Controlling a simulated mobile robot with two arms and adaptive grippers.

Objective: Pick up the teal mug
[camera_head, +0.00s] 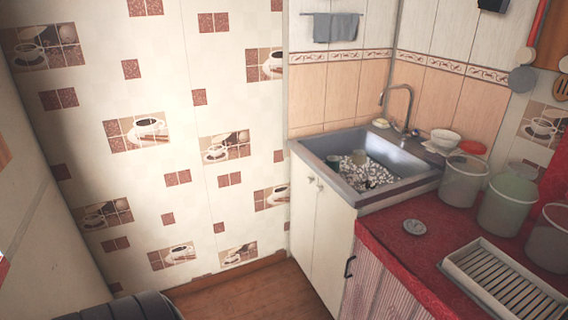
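I cannot clearly make out a teal mug. A small grey-green cup-like thing (360,157) stands in the sink (407,172), on a patch of white and dark pebble-like pattern. It is too small to tell whether it is a teal mug. A second small pale thing (333,160) is beside it to the left, its kind unclear. Neither of my grippers is in view.
The red-covered counter (400,235) on the right holds a round grey disc (415,226), a slatted white rack (500,285) and several translucent buckets (463,183). A faucet (402,105) rises behind the sink. Wooden floor (250,295) shows in front of the cabinet (322,215).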

